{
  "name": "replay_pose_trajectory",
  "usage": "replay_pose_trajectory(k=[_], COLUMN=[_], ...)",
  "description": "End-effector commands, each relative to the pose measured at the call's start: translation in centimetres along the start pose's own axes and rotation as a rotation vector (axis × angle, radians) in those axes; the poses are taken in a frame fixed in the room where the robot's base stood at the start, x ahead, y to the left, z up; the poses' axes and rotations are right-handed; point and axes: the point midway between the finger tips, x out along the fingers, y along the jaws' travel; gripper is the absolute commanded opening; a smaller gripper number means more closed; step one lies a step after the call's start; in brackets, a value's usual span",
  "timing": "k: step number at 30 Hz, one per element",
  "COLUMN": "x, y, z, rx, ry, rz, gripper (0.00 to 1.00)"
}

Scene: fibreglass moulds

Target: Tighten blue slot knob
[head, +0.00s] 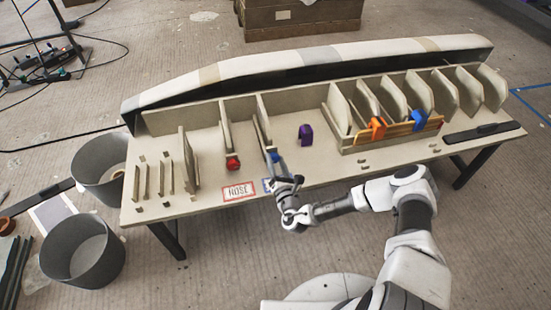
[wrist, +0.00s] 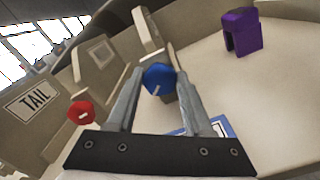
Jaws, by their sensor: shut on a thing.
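The blue slot knob (wrist: 158,78) sits at the front end of an upright panel's slot, with a pale pointer line on its face. It also shows in the head view (head: 274,157), partly behind my wrist. My gripper (wrist: 159,84) is shut on the blue knob, one finger on each side of it. In the head view my gripper (head: 276,166) reaches over the table's front edge to the knob. The panel (head: 262,135) stands upright behind the knob.
A red knob (head: 233,162) sits on the slot to the left. A purple clip (head: 306,134) stands on the table to the right. A wooden rack (head: 392,139) holds orange and blue clamps farther right. A NOSE label (head: 238,191) lies at the front edge.

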Motion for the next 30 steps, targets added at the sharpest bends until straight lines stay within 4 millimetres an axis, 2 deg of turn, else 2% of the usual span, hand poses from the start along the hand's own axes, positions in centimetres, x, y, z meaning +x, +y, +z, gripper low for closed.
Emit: replay_pose_trajectory(k=[30], x=[0.04], y=[-0.37], z=[-0.24], rx=[0.965], ry=[-0.001], rz=[0.000], gripper=[0.00])
